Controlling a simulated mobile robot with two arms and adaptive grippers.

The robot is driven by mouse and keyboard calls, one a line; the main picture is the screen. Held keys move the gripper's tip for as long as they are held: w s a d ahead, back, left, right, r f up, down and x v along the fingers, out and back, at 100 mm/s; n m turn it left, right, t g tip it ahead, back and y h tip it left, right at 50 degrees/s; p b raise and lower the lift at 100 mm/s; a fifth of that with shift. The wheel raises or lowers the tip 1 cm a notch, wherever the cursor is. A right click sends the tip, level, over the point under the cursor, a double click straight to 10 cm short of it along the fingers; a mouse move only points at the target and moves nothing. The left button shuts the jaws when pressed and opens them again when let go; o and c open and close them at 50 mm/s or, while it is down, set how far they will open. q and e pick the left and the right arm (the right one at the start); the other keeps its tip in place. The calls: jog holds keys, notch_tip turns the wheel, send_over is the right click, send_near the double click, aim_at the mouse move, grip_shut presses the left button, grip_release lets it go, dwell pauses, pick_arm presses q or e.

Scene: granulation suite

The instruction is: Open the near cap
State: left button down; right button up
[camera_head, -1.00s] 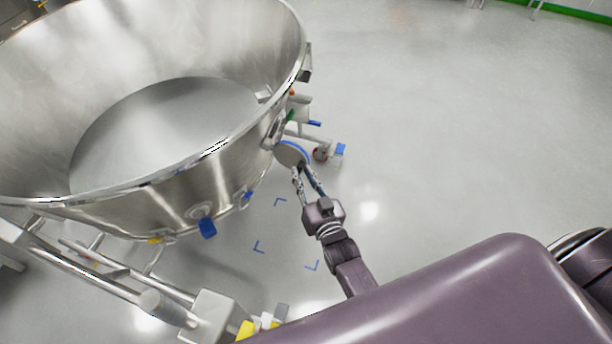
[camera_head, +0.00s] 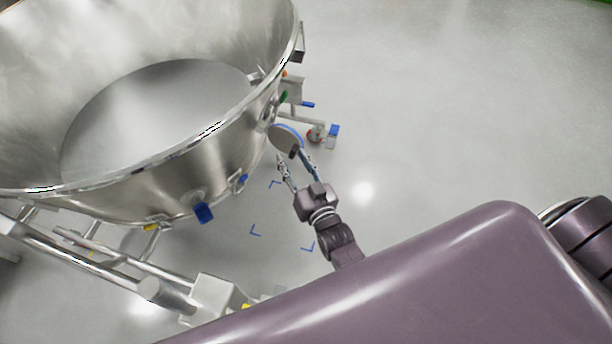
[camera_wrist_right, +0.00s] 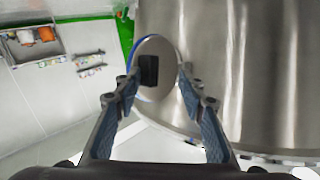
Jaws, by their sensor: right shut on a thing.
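The near cap (camera_head: 284,138) is a round grey disc with a blue edge on the outer side wall of the big steel bowl (camera_head: 165,190). A dark handle (camera_head: 294,152) sticks out from it. In the right wrist view the cap (camera_wrist_right: 166,55) lies between my fingers, with its dark handle (camera_wrist_right: 149,70) closer to the left finger. My right gripper (camera_head: 296,160) is shut on the cap; the fingertips (camera_wrist_right: 158,73) stand at either side of it. The exact contact is too small to see. My left gripper is out of view.
A blue-handled fitting (camera_head: 203,212) sits lower on the bowl's wall. Pipes and small valves (camera_head: 316,133) stick out just right of the cap. Steel frame tubes (camera_head: 95,262) run at the lower left. The floor (camera_head: 450,110) on the right is clear.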

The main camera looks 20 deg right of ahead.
jog(key=s+r, duration=0.1)
jog(key=s, duration=0.9)
jog(key=shift+s+d, duration=0.3)
jog(key=shift+d, duration=0.1)
jog(key=s+a+f+n+g+y, duration=0.1)
jog(key=s+f+g, duration=0.4)
jog(key=f, duration=0.9)
jog(key=s+a+f+n+g, duration=0.1)
jog(key=s+f+g, duration=0.2)
jog(key=s+f, duration=0.8)
jog(key=s+d+f+n+g, duration=0.1)
jog(key=s+d+f+g, duration=0.2)
jog(key=s+f, duration=0.5)
jog(key=s+d+f+n+g+h, duration=0.1)
jog(key=s+d+f+g, duration=0.3)
jog(key=s+f, duration=0.4)
jog(key=s+g, duration=0.1)
jog(key=s, duration=0.3)
jog(key=shift+s+f, duration=0.25)
jog(key=shift+f, duration=0.15)
jog(key=shift+d, duration=0.15)
